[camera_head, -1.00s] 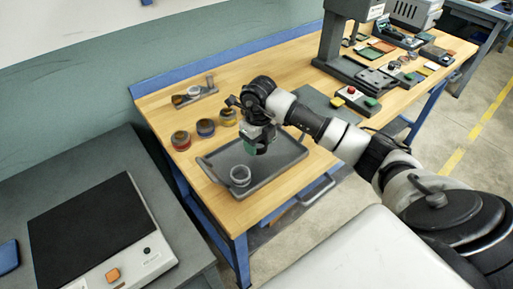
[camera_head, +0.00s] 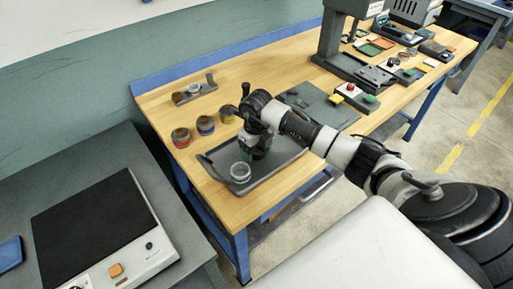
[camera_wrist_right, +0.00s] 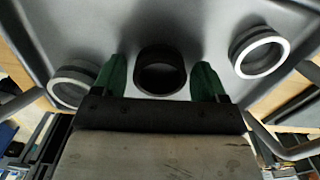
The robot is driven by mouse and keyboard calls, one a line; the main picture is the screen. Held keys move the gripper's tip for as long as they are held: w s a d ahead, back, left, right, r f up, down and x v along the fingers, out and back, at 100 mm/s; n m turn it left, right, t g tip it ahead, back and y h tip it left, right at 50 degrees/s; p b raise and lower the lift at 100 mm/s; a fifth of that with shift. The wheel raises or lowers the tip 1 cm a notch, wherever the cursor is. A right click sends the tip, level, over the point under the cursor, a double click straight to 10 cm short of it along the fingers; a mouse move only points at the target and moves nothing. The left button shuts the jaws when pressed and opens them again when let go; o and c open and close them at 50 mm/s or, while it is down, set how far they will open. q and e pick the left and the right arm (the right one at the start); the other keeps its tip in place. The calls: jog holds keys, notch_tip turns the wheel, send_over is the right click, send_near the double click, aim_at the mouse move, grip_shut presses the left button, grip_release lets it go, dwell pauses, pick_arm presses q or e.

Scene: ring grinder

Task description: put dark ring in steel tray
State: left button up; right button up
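The steel tray (camera_head: 278,172) is a grey, shallow tray at the front of the wooden bench. My right gripper (camera_head: 250,153) points down into it; its green fingertips also show in the right wrist view (camera_wrist_right: 160,78). The dark ring (camera_wrist_right: 160,70) is between the fingertips, with a visible gap on each side, and appears to rest on the tray floor. The gripper is open around it. In the head view the arm hides this ring. A light ring (camera_head: 240,172) stands in the tray; the wrist view shows light rings at right (camera_wrist_right: 259,53) and left (camera_wrist_right: 74,84). My left gripper is not in view.
Several small round containers (camera_head: 205,125) stand behind the tray's left corner. A small holder (camera_head: 194,91) is at the back. A press (camera_head: 345,45) and a button box (camera_head: 352,95) are to the right. A dark-topped device (camera_head: 95,230) occupies the left table.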

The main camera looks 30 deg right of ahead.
jog(key=shift+o, duration=0.4)
jog(key=shift+r, duration=0.15)
notch_tip(320, 180, up, 12)
jog(key=b, duration=0.2)
